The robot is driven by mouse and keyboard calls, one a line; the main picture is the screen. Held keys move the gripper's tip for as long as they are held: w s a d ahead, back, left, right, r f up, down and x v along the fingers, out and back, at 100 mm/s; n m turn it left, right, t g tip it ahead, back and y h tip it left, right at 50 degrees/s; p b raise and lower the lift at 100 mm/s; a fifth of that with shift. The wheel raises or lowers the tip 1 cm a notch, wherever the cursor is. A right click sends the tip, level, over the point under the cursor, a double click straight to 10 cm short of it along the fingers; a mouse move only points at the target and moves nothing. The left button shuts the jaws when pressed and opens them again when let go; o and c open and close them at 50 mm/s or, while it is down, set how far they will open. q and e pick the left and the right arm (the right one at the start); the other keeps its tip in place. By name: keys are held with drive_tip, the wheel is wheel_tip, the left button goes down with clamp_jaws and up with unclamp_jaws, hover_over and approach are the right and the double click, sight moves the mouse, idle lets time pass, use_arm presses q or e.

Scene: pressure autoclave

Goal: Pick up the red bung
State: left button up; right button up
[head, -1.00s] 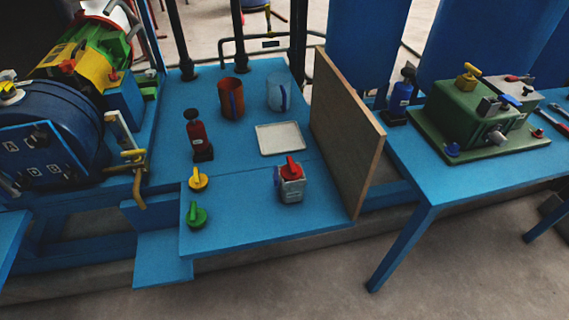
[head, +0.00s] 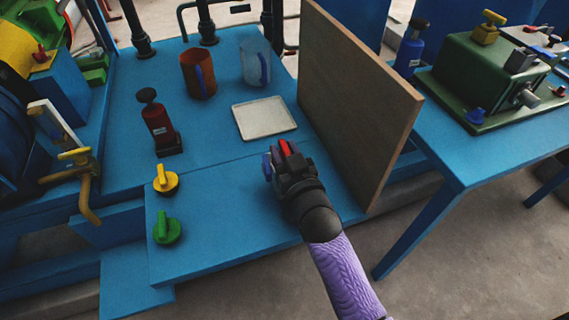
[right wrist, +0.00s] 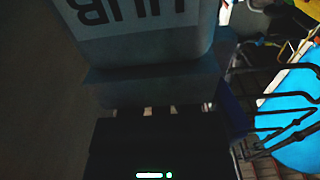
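The red bung (head: 286,147) shows as a small red strip just beyond my right gripper (head: 288,160) in the head view. Before, it sat on top of a grey jug, which my gripper now mostly hides; a bit of the blue handle (head: 267,166) shows at its left. My right gripper is over the jug. Its fingertips are hidden or too dark, so I cannot tell whether it touches or grips the bung. In the right wrist view a pale container with dark lettering (right wrist: 140,28) fills the top, close to the camera. My left gripper is not in view.
A yellow bung (head: 165,180) and a green bung (head: 167,228) stand to the left on the blue table (head: 215,225). A white tray (head: 264,118) lies behind the gripper. A tall wooden board (head: 355,95) stands close on the right. A red bottle (head: 158,125) and an orange jug (head: 197,75) stand farther back.

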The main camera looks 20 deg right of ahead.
clamp_jaws()
